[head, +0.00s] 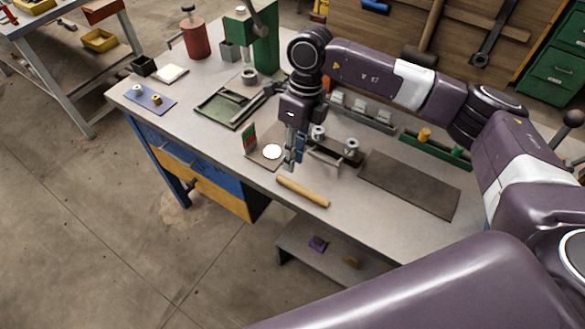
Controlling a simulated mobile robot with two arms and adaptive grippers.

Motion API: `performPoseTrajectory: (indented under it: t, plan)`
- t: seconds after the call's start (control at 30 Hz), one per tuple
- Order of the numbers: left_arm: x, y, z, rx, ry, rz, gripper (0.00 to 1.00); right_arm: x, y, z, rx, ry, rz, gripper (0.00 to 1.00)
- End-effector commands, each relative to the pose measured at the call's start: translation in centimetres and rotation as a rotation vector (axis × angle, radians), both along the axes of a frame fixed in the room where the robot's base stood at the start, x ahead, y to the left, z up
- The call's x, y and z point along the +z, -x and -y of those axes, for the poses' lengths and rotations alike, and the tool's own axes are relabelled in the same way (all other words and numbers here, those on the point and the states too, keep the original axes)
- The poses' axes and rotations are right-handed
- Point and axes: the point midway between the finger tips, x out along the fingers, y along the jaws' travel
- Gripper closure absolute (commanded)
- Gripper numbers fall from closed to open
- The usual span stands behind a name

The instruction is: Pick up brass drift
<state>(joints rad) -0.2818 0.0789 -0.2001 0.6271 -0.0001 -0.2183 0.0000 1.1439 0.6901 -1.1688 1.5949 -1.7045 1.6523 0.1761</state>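The brass drift appears to be the tan-gold rod (302,191) lying near the front edge of the workbench (226,168). It lies at a slant, its right end closer to the edge. My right gripper (292,165) points down just behind and above the rod's left end. It looks apart from the rod. Its fingers show nearly edge-on, so I cannot tell whether they are open or shut. My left gripper is not in view.
A board with a white disc (272,152) lies left of the gripper. A dark stand with metal cylinders (350,148) is behind right. A dark mat (410,184) lies to the right. A green tray (227,107) is farther left. The bench front left of the rod is clear.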

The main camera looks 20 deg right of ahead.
Motion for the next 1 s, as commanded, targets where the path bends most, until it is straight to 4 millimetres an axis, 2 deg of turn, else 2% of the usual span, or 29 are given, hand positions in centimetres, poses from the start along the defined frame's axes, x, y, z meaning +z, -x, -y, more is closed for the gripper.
performPoseTrajectory:
  t: [0.1, 0.17, 0.27, 0.4, 0.5, 0.63, 0.8, 0.93, 1.0]
  plan:
    - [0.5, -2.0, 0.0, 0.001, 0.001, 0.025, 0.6, -0.6, 0.2, 0.3, -0.001, 0.014, -0.005, 0.8]
    - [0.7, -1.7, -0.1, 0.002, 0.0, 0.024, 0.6, -1.3, 0.2, 0.2, -0.001, 0.015, -0.006, 0.8]
    - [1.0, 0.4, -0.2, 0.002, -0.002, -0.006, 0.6, -2.3, 0.3, 0.0, -0.001, 0.012, -0.006, 0.8]
    - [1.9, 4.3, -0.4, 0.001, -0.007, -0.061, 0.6, -3.7, 0.4, -0.4, -0.001, 0.012, -0.007, 0.8]
    - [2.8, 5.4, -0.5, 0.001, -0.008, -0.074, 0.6, -5.1, 0.3, -0.7, -0.001, 0.012, -0.007, 0.8]
    - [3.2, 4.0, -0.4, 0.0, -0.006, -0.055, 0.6, -7.0, 0.4, -0.9, -0.001, 0.012, -0.005, 0.8]
    - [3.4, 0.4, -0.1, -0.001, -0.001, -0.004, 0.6, -7.7, 0.5, -1.0, 0.0, 0.01, -0.003, 0.8]
    - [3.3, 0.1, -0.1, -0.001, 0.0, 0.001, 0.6, -7.7, 0.5, -1.0, 0.0, 0.01, -0.003, 0.8]
    - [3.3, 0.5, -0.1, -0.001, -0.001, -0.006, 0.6, -7.7, 0.5, -1.0, 0.0, 0.01, -0.003, 0.87]
